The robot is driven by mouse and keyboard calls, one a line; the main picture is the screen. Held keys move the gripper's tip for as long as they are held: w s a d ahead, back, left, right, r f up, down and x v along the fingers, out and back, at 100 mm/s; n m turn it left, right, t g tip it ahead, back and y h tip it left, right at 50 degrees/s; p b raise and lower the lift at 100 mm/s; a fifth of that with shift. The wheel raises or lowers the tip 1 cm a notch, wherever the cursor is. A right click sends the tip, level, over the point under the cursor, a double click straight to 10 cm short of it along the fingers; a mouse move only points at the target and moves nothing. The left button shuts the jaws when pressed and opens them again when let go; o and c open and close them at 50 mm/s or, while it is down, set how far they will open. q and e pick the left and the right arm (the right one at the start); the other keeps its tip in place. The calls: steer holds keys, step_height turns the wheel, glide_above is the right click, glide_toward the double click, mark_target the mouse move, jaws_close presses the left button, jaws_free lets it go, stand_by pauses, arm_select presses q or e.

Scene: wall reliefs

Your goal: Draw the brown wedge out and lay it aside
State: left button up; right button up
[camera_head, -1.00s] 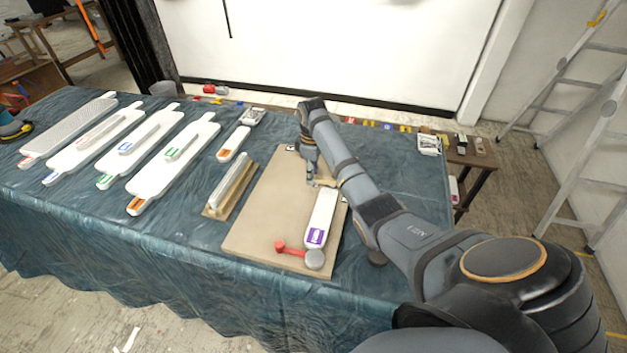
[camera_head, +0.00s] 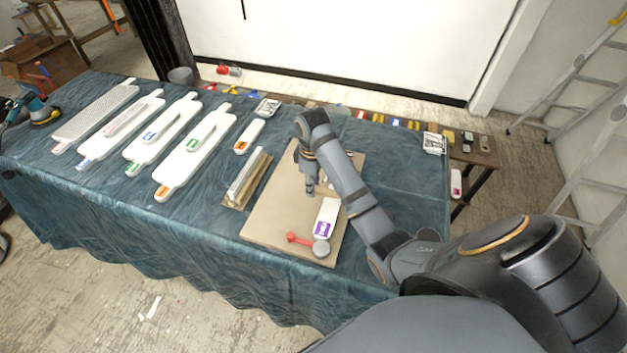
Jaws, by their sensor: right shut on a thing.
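My right gripper (camera_head: 310,189) points down over the tan board (camera_head: 268,212), just left of the far end of a white block with a purple label (camera_head: 326,217). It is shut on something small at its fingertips. I take this for the brown wedge, but it is too small and too hidden to make out clearly. My right forearm covers the far right part of the board. My left gripper is not in view.
A wooden base with a pale bar (camera_head: 247,178) stands left of the board. Several long white pieces (camera_head: 196,152) fill the table's left. The cloth (camera_head: 405,170) right of my arm is fairly clear.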

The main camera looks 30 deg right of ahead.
steer(key=shift+o, duration=1.3)
jaws_close()
steer(key=shift+w+a, duration=0.1)
steer(key=w+a+p, duration=0.1)
steer(key=w+a, duration=0.3)
steer(key=w, duration=0.1)
steer(key=shift+w+a, duration=0.15)
stand_by(0.4)
step_height(320, 180, up, 5)
steer(key=p, duration=0.6)
